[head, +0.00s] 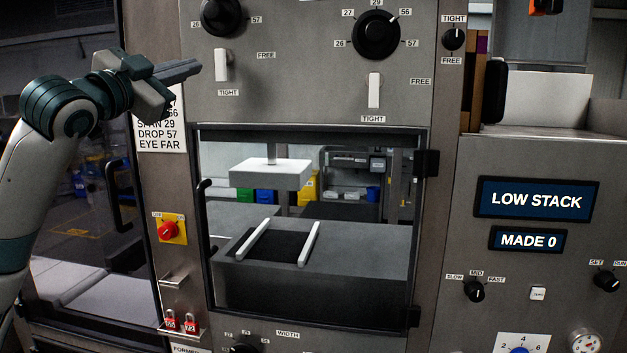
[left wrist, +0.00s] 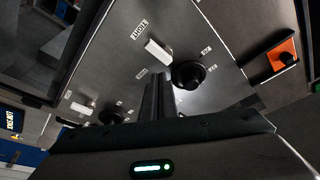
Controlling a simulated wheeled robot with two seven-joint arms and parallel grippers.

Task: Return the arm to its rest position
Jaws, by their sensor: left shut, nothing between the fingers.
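My left gripper (head: 178,71) is at the upper left of the head view, its shut fingers pointing right with nothing between them. The fingertips are close to the white lever (head: 221,65) marked FREE and TIGHT, below the upper left dial (head: 221,14); I cannot tell whether they touch. In the left wrist view the fingers (left wrist: 158,98) show dark and together, in front of the panel with a white lever (left wrist: 158,50) and a black knob (left wrist: 188,75). My right gripper is in neither view.
The grey machine has a windowed chamber (head: 420,250) with a white block (head: 270,173) above a grey bed (head: 345,262). A red knob (head: 168,230) and red padlocks (head: 172,322) sit left of it. The right cabinet has LOW STACK (head: 536,199) and MADE 0 (head: 527,240) displays.

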